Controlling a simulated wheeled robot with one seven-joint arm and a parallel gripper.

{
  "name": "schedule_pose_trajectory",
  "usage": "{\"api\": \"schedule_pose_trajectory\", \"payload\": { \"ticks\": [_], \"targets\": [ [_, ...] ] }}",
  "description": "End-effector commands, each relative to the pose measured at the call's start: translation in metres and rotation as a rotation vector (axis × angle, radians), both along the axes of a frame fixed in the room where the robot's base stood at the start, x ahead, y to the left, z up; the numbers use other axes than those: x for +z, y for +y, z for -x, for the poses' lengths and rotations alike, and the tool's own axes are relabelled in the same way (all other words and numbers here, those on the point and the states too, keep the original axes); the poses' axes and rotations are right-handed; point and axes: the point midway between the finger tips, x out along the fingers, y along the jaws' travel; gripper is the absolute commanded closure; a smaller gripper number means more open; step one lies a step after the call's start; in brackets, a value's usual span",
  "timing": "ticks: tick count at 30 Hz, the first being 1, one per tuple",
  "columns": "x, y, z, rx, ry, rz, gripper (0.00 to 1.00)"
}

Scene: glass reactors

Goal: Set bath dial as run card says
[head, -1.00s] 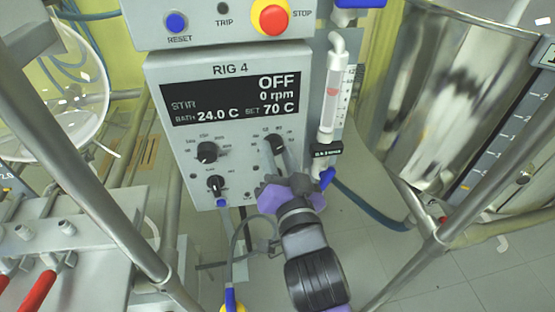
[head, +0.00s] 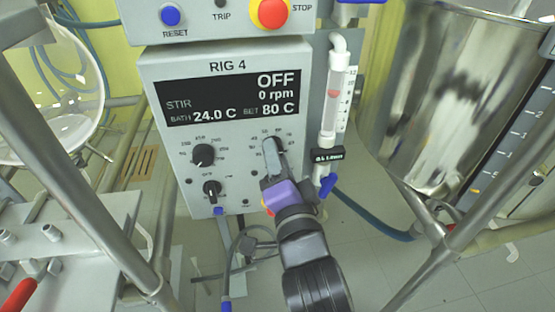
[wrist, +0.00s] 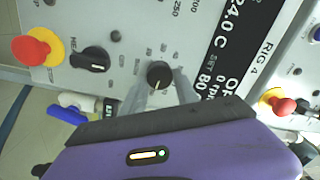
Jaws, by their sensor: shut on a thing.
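The bath dial, a round black knob (wrist: 160,74), is on the front panel of the RIG 4 box, with a printed scale around it. In the head view its top shows (head: 280,143) just beyond my fingers. My gripper (wrist: 160,88) is shut on this dial, one grey finger on each side; it also shows in the head view (head: 271,152). The display (head: 229,96) reads OFF, 0 rpm, BATH 24.0 C, SET 80 C. No run card is readable in these views.
A left dial (head: 203,155) and a lower switch (head: 212,189) share the panel. A red stop button (head: 268,12) and blue reset button (head: 171,16) are above. A flow tube (head: 333,98) with blue valve stands right. Metal frame poles flank both sides.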

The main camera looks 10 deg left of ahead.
Motion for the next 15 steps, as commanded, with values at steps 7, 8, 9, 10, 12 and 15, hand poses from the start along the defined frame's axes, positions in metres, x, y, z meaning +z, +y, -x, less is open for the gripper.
{"api": "schedule_pose_trajectory", "payload": {
  "ticks": [7,8,9,10,12,15],
  "targets": [
    [-0.0023,0.0006,0.0001,0.001,0.006,-0.002,1.0],
    [-0.0024,0.0005,0.0001,0.001,0.006,-0.002,1.0],
    [-0.0023,0.0006,0.0001,0.001,0.006,-0.002,1.0],
    [-0.0023,0.0006,0.0001,0.001,0.006,-0.002,1.0],
    [-0.0023,0.0006,0.0001,0.001,0.006,-0.001,0.6],
    [-0.002,0.0005,0.0002,0.0,0.004,-0.002,0.42]
  ]
}}
